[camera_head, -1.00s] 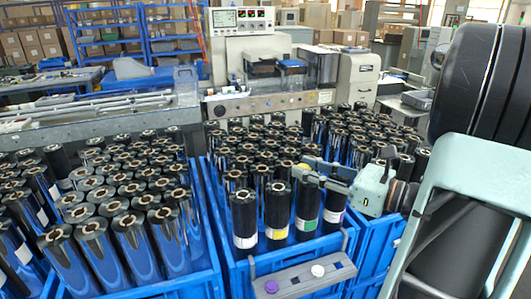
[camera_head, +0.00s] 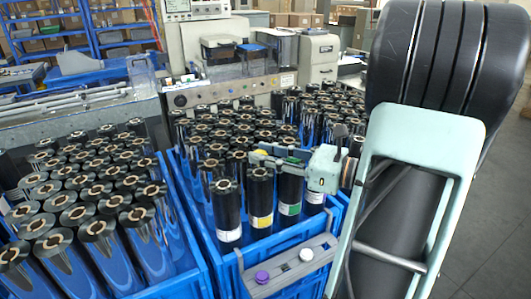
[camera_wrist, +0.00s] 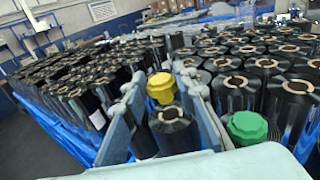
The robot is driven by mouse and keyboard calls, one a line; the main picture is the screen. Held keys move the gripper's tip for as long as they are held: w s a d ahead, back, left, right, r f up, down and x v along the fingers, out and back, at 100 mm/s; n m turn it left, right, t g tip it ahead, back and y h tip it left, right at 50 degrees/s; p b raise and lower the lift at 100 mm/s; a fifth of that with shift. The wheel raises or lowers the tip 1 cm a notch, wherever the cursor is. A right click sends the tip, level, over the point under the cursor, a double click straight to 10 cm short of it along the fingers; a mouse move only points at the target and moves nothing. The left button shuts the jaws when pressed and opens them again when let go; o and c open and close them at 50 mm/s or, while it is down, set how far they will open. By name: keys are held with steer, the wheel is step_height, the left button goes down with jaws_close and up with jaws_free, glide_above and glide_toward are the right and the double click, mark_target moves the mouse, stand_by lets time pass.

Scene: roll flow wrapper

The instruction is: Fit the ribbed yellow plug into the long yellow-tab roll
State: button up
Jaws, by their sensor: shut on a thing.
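The ribbed yellow plug (camera_wrist: 162,88) is held between the fingers of my gripper (camera_wrist: 160,90). In the head view, the plug (camera_head: 256,153) shows just above and behind the top of the yellow-tab roll (camera_head: 261,200). That roll stands upright in the front row of the blue crate, its hollow core open at the top. In the wrist view, an open-cored roll (camera_wrist: 173,130) stands between the fingers, nearer the camera than the plug. The height gap between plug and rolls cannot be told.
A green plug (camera_wrist: 247,128) sits on a neighbouring roll. White-tab (camera_head: 227,210) and green-tab (camera_head: 290,190) rolls flank the yellow-tab roll. A grey tray (camera_head: 285,268) on the crate's front edge holds a purple plug (camera_head: 262,277) and a white plug (camera_head: 306,254). Packed rolls leave little room.

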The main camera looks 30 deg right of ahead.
steer(key=shift+f+b, duration=0.9)
steer(key=shift+f, duration=0.55)
steer(key=shift+r+p, duration=0.2)
steer(key=shift+p, duration=0.3)
stand_by(0.5)
steer(key=shift+r+p, duration=0.6)
steer(key=shift+r, duration=0.05)
stand_by(1.1)
steer(key=shift+r+p, duration=0.75)
steer(key=shift+p, duration=0.1)
stand_by(0.6)
